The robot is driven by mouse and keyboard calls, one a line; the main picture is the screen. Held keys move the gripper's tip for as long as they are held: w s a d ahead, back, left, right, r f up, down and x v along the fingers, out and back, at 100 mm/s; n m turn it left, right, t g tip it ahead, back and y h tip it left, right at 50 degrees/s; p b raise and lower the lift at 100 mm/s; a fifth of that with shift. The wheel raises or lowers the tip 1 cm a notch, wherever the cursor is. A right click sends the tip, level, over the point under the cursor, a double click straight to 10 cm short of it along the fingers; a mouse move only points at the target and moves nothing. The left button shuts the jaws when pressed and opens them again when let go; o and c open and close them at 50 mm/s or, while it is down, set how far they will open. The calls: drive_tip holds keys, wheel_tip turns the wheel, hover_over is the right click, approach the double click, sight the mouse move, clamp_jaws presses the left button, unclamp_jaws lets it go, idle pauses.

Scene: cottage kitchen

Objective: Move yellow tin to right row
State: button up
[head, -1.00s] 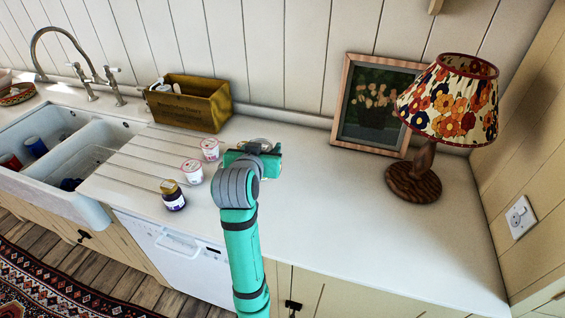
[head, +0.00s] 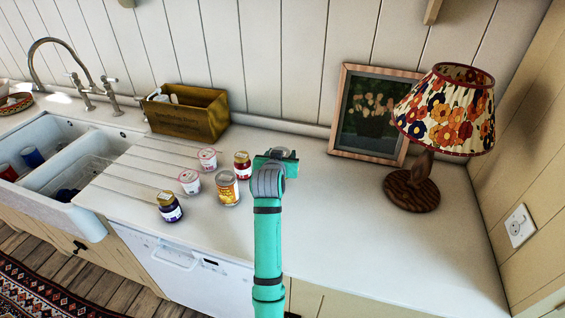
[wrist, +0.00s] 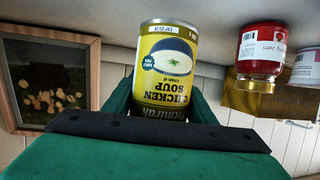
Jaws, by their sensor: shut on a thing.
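My gripper (wrist: 162,105) is shut on a yellow chicken soup tin (wrist: 166,65), seen close in the wrist view, where the scene appears upside down. In the head view my gripper (head: 276,158) is over the counter, right of the jars, and hides most of the held tin. Two slanted rows stand on the counter. The right row has an orange-yellow labelled tin (head: 228,189) and a red jam jar (head: 242,165), which also shows in the wrist view (wrist: 262,52).
A yellow-brown wooden box (head: 188,116) stands against the wall behind the rows. A framed picture (head: 372,115) and a lamp (head: 412,188) stand to the right. The sink (head: 50,165) is at left. The counter between my gripper and the lamp (head: 330,215) is clear.

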drive_tip(key=shift+w+d+f, duration=0.2)
drive_tip(key=shift+w+f, duration=0.15)
drive_tip(key=shift+f, duration=1.5)
drive_tip(key=shift+f, duration=0.1)
drive_tip(key=o, duration=1.3)
drive_tip(key=shift+s+a, duration=0.1)
drive_tip(key=shift+s, duration=0.05)
drive_tip(key=v, duration=1.2)
